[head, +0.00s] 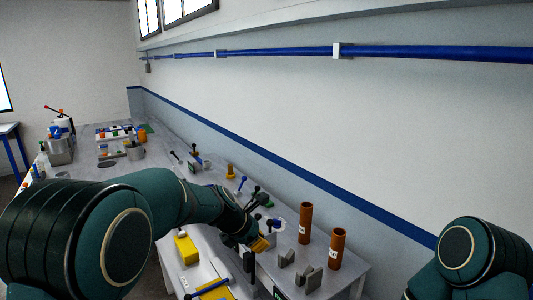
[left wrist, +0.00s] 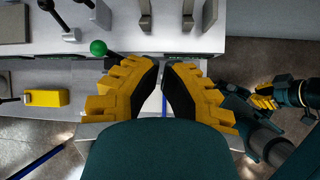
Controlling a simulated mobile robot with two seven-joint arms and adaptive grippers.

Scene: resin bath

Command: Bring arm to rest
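My left arm reaches in from the left in the head view, with its yellow-tipped gripper (head: 262,243) low over the near end of the bench. In the left wrist view the two black and yellow fingers of the left gripper (left wrist: 161,68) lean together at the tips. Only a narrow gap shows between them and nothing is held. My right arm shows at the lower right of the head view, its gripper out of frame. The right gripper (left wrist: 263,97) appears small at the right of the left wrist view, apart from the bench; its finger opening is too small to tell.
The bench (head: 335,280) runs along the wall. Two brown cylinders (head: 305,222) (head: 338,248) and grey blocks (head: 286,258) stand near its right end. A yellow box (head: 186,248) lies left of the gripper. A green ball-topped lever (left wrist: 98,48) is close to the left fingers.

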